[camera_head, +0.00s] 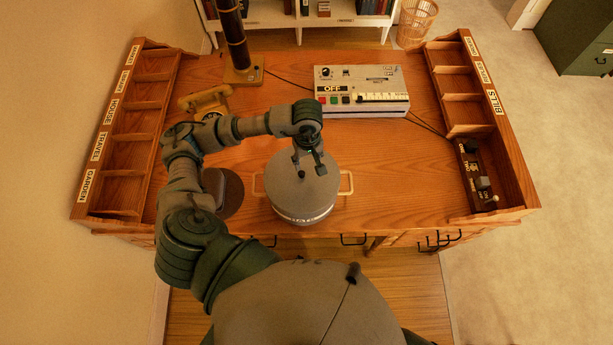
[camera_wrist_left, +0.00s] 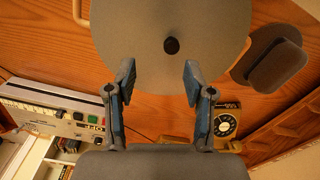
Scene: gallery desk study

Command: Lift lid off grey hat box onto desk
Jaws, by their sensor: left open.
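The grey hat box (camera_head: 303,208) stands on the wooden desk near its front edge, with a tan handle at each side. Its round grey lid (camera_head: 288,186) is on top; in the left wrist view the lid (camera_wrist_left: 200,25) has a small dark knob (camera_wrist_left: 171,45) at its centre. My left gripper (camera_head: 310,172) is over the lid in the head view, pointing down. In the left wrist view the left gripper (camera_wrist_left: 158,80) is open, its two fingers apart with the knob between and beyond their tips. Nothing is held. My right gripper is not in view.
The desk (camera_head: 385,160) has bare wood right of the box. A grey control panel (camera_head: 362,90) marked OFF stands behind. A dark round item (camera_head: 232,192) is close left of the box, and a yellow telephone (camera_head: 205,100) is behind the arm. Labelled racks line both sides.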

